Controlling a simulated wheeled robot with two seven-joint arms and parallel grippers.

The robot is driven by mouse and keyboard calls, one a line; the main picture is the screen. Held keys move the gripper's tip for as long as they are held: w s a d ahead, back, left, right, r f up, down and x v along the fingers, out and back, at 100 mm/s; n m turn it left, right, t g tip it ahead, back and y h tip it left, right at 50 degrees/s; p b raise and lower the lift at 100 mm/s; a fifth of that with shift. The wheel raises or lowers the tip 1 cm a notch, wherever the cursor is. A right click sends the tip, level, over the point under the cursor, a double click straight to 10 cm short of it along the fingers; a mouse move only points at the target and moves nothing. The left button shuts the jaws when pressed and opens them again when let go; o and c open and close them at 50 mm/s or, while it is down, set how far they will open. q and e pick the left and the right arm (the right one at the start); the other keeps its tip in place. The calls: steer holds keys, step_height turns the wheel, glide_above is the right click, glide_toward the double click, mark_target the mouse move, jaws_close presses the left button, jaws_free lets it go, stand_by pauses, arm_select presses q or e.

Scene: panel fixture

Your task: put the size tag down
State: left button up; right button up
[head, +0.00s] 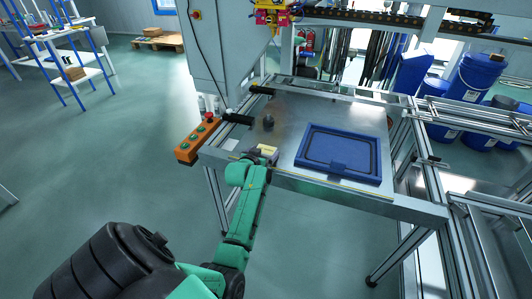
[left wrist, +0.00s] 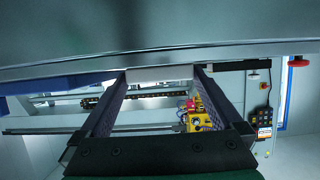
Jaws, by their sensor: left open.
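My left gripper (head: 262,154) is at the near left edge of the metal table, and its arm reaches in from below. In the left wrist view the two fingers of the left gripper (left wrist: 161,74) stand apart. A pale flat piece (left wrist: 158,74), which may be the tag, shows between their tips. I cannot tell whether either finger touches it. My right gripper is not in view.
A blue tray-like panel fixture (head: 312,165) lies on the right of the metal table (head: 290,104). An orange button box (head: 196,142) is on the left edge. The table's middle is bare.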

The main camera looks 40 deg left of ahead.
arm_select(q)
steer(key=shift+s+r, duration=0.1)
steer(key=shift+r, duration=0.05)
steer(key=c, duration=1.1)
